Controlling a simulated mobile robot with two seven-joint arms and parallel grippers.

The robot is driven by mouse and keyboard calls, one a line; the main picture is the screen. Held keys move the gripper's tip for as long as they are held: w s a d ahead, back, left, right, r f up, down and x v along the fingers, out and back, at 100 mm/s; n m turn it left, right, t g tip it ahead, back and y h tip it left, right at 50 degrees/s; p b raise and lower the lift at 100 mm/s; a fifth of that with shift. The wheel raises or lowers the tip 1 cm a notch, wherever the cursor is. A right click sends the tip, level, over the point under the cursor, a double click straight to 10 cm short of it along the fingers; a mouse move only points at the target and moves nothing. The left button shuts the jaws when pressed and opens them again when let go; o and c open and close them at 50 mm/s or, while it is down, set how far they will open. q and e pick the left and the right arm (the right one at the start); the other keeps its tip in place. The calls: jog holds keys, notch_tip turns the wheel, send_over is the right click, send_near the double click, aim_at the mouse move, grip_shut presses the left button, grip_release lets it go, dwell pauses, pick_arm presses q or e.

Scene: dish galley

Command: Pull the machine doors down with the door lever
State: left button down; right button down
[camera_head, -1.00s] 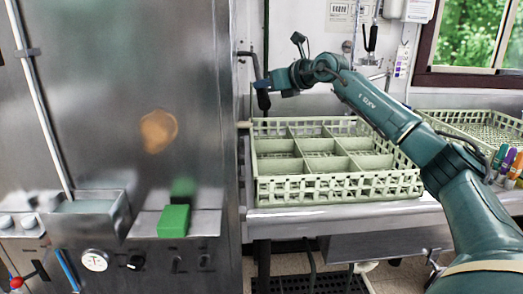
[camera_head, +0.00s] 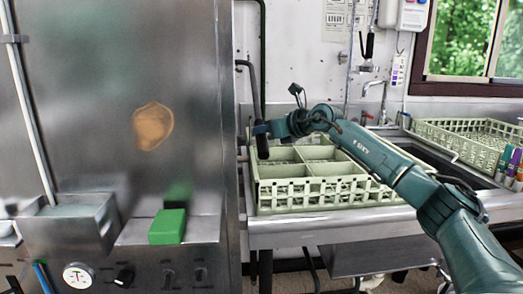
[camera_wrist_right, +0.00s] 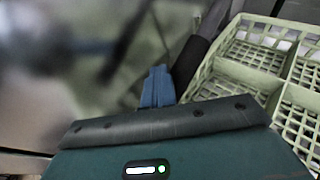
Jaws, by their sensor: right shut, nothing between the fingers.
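The door lever is a dark bent rod (camera_head: 251,84) coming out of the steel dish machine's right side, with a black grip (camera_head: 262,146) at its lower end. The machine's broad steel front (camera_head: 110,130) fills the left; I cannot make out the doors' edges. My left gripper is out of view.
A pale green rack (camera_head: 340,196) stands on the steel counter (camera_head: 300,232), close under my right gripper. A sink with a tap lies behind my right forearm. A second rack (camera_head: 465,135) and several markers are at right. A green block (camera_head: 167,226) sits on the machine's ledge.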

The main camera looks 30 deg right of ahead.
jog(key=shift+s+r+p, duration=0.15)
jog(key=shift+r+p, duration=0.35)
jog(key=shift+r, duration=0.25)
jog(key=shift+r+p, duration=0.75)
jog(key=shift+r, duration=0.05)
jog(key=shift+s+d, duration=0.1)
jog(key=shift+s, duration=0.3)
jog(key=b+v, duration=0.3)
jog(key=v, duration=0.6)
